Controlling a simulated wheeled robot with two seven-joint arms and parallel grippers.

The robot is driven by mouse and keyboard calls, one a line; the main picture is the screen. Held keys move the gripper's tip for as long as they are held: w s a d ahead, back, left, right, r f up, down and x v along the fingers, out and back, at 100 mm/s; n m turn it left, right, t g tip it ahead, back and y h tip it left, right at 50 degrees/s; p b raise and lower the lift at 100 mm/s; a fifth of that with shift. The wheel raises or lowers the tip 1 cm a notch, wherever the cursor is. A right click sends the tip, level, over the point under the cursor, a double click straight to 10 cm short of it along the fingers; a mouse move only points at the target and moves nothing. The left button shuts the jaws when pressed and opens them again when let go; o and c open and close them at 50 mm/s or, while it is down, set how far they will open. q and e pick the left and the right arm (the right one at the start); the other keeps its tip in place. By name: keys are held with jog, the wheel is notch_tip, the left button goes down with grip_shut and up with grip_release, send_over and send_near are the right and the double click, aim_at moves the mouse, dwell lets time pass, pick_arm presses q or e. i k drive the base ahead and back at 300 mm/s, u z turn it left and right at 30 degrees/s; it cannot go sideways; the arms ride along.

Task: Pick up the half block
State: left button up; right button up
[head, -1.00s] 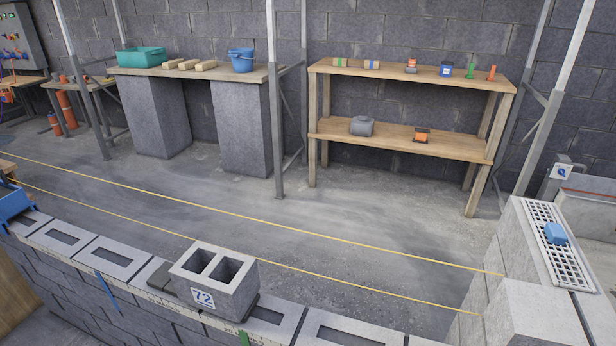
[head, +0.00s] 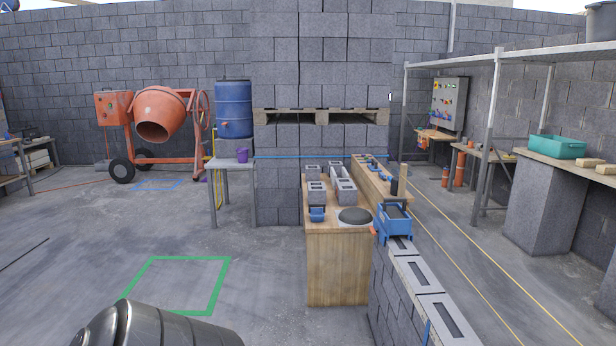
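Several grey hollow blocks (head: 317,193) stand on a wooden bench (head: 336,262) in the middle of the head view. They are small in the picture, and I cannot tell for sure which of them is the half block. Some blocks stand close together towards the back of the bench. A dark metallic part of my own arm shows at the bottom left edge. Neither of my grippers is in view.
A grey mound in a round pan (head: 355,216) sits on the bench's near end. A blue tool box (head: 394,220) sits on the block wall (head: 416,272) running towards me on the right. Open floor with a green marked square (head: 180,284) lies left. An orange mixer (head: 160,115) stands behind.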

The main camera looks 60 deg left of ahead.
aim_at(312, 172)
jog(key=u, duration=2.25)
jog(key=k, duration=0.25)
jog(key=u, duration=1.25)
jog(key=i, duration=0.45)
jog(key=z, duration=0.4)
jog(key=i, duration=2.95)
jog(key=z, duration=0.3)
jog(key=i, duration=2.8)
jog(key=z, duration=0.7)
jog(key=i, duration=1.95)
jog(key=z, duration=2.5)
jog(key=i, duration=1.25)
jog(key=z, duration=0.8)
